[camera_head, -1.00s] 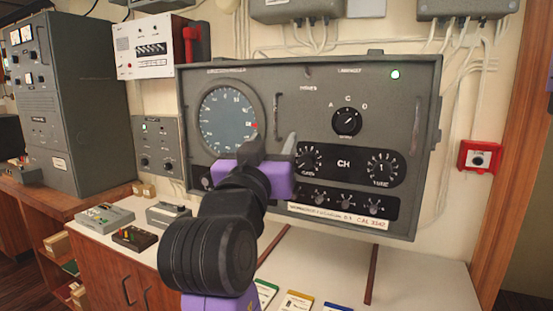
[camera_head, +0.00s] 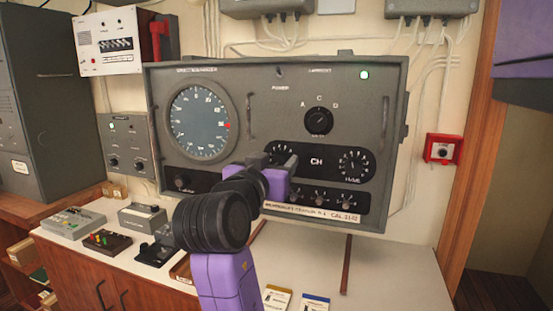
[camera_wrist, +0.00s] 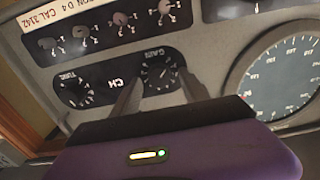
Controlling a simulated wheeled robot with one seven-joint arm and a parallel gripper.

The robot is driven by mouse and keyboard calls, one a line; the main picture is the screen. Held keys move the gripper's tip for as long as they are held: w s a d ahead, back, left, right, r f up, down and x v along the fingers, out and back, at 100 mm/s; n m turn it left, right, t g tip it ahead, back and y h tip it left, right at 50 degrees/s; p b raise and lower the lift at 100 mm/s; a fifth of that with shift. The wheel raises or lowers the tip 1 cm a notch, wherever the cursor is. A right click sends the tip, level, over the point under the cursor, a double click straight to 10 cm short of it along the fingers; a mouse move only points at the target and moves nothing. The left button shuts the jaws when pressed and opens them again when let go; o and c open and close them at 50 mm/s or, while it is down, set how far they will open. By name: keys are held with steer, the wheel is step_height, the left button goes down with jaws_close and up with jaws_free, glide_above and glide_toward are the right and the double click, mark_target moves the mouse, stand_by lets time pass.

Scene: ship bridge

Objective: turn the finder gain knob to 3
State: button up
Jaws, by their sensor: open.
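The gain knob (camera_wrist: 158,76) is a black dial with white marks on the black CH strip of the grey finder panel (camera_head: 235,75). In the wrist view it appears upside down, with GAIN lettered beside it. In the head view the knob (camera_head: 281,148) shows only in part above my gripper (camera_head: 281,163). My gripper is open and in front of the panel. In the wrist view its two fingers (camera_wrist: 158,84) reach toward the knob, one on each side of it. I cannot tell whether they touch it. The knob's setting is too small to read.
The tune knob (camera_head: 354,163) is on the other side of the CH label. A row of small knobs (camera_head: 319,198) lies close below. A round dial (camera_head: 198,120) is at left, the power selector (camera_head: 318,121) above. Small devices (camera_head: 73,222) stand on the white counter.

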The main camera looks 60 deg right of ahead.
steer(key=shift+d, duration=0.2)
jaws_close()
steer(key=shift+f+b, duration=0.15)
steer(key=shift+b, duration=0.3)
